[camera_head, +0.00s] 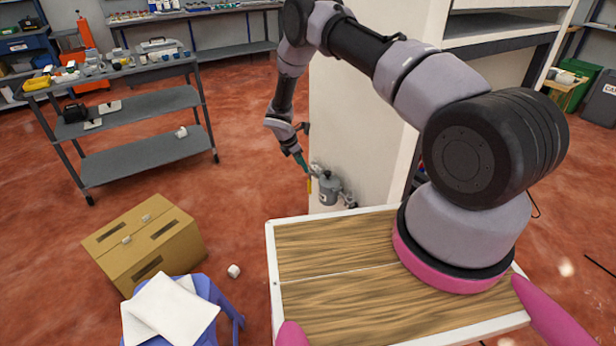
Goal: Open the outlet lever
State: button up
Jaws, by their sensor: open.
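A small grey canister-like dispenser (329,188) sits low against the front of the pale column, in the middle of the view. A thin yellow piece (309,184) shows at its left side; I cannot tell if it is the outlet lever. My gripper (302,163) hangs down at the end of my arm, just above and left of the dispenser. It is open. A teal strip shows at its tip, close to the yellow piece. Whether the gripper touches the yellow piece or the dispenser is too small to tell.
The pale column (370,120) stands close behind the dispenser. A grey shelf cart (140,104) stands at the left. A cardboard box (146,244), a blue stool (205,292) with white cloths and a small white object (233,271) are at lower left. Red floor left of the gripper is clear.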

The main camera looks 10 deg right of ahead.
aim_at(310, 183)
jog(key=shift+n, duration=0.3)
jog(key=x, duration=1.2)
jog(key=shift+a+f, duration=0.2)
jog(key=shift+f, duration=0.3)
grip_shut()
dwell(0.4)
